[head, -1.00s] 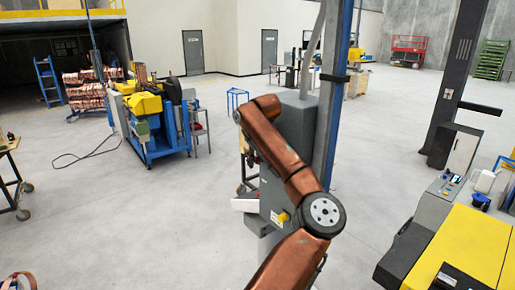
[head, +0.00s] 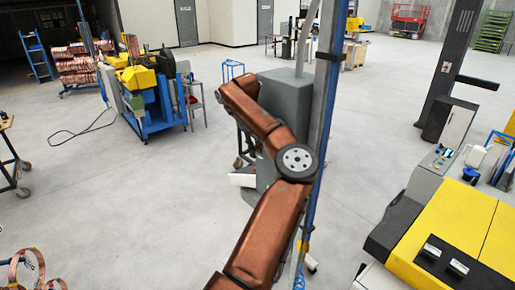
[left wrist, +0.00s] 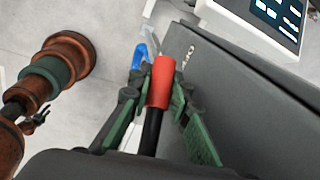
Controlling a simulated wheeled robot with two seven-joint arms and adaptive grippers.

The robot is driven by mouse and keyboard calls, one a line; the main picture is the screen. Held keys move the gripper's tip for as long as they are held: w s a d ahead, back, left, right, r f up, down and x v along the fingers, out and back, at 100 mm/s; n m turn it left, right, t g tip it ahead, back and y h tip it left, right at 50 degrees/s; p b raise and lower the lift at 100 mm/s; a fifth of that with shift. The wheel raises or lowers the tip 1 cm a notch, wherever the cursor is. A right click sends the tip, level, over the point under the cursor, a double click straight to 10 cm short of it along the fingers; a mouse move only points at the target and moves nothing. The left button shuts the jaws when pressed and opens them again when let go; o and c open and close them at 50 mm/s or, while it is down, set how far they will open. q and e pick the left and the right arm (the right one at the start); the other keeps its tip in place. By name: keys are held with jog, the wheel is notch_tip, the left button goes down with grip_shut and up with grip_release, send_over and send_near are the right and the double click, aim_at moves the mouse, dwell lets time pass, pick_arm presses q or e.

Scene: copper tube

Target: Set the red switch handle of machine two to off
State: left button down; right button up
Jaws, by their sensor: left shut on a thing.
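The red switch handle (left wrist: 160,82) shows in the left wrist view as a red grip on a black rod, beside a dark grey cabinet face (left wrist: 235,95). My left gripper (left wrist: 153,100) is shut around it, with a green-padded finger on each side. In the head view the grey cabinet (head: 288,98) stands by a blue post. My copper-coloured left arm covers much of its front, hiding the handle and most of the gripper. I cannot read the switch's marked positions. My right gripper is not in view.
A blue post (head: 326,130) rises close to the right of my arm. A yellow and black machine (head: 445,230) stands at the lower right. A blue machine with yellow parts (head: 150,110) stands at left. Open floor (head: 120,210) lies between.

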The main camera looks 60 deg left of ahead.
pick_arm(q)
jog(key=shift+f, duration=0.2)
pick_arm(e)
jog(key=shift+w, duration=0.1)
pick_arm(q)
jog(key=c, duration=2.1)
grip_release()
jog(key=o, duration=0.3)
jog(key=shift+o, duration=0.2)
jog(key=shift+r, duration=0.25)
notch_tip(320, 180, up, 12)
jog(key=s, duration=0.1)
jog(key=shift+s+f, duration=0.2)
jog(key=shift+s, duration=0.2)
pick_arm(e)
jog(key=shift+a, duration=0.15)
